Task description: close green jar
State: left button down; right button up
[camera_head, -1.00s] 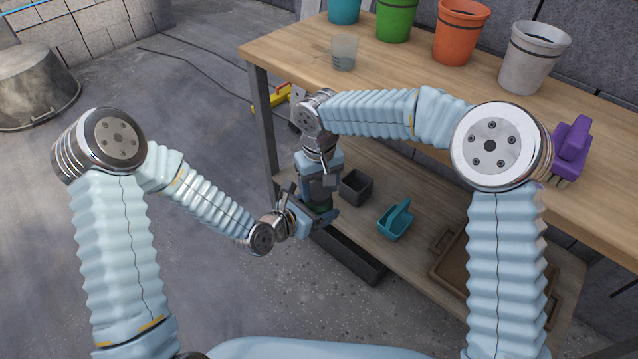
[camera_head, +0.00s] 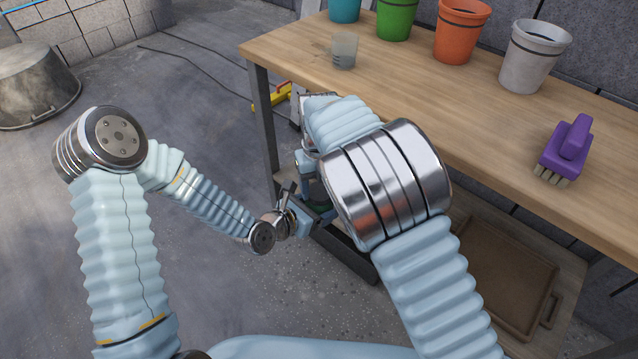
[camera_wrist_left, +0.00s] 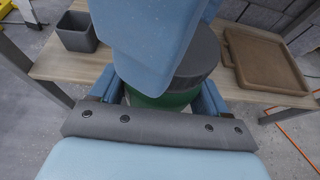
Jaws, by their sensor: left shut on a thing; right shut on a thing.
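The green jar (camera_wrist_left: 165,99) shows in the left wrist view, between the blue fingers of my left gripper (camera_wrist_left: 160,92), which is shut on its body. A dark grey lid (camera_wrist_left: 199,58) sits over the top of the jar; I cannot tell how tightly it is seated. My right gripper (camera_wrist_left: 155,45) comes down from above and is shut on the lid, hiding its left part. In the head view, my left gripper (camera_head: 305,216) and right gripper (camera_head: 314,188) meet beside the workbench's lower shelf. My right arm hides much of them there, and only a sliver of green shows.
The wooden workbench (camera_head: 420,100) holds a row of buckets, a clear beaker (camera_head: 344,50) and a purple brush (camera_head: 566,150). A brown tray (camera_head: 497,275) lies on the lower shelf. A small dark bin (camera_wrist_left: 77,31) is near the jar.

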jog(key=m, duration=0.1)
jog(key=f+m, duration=0.1)
jog(key=m, duration=0.1)
jog(key=shift+s+d, duration=0.2)
jog(key=shift+d, duration=0.2)
jog(key=shift+m, duration=0.7)
jog(key=shift+w+a+r+m, duration=0.2)
jog(key=shift+a+r+m, duration=0.15)
jog(key=shift+r, duration=0.2)
jog(key=o, duration=1.1)
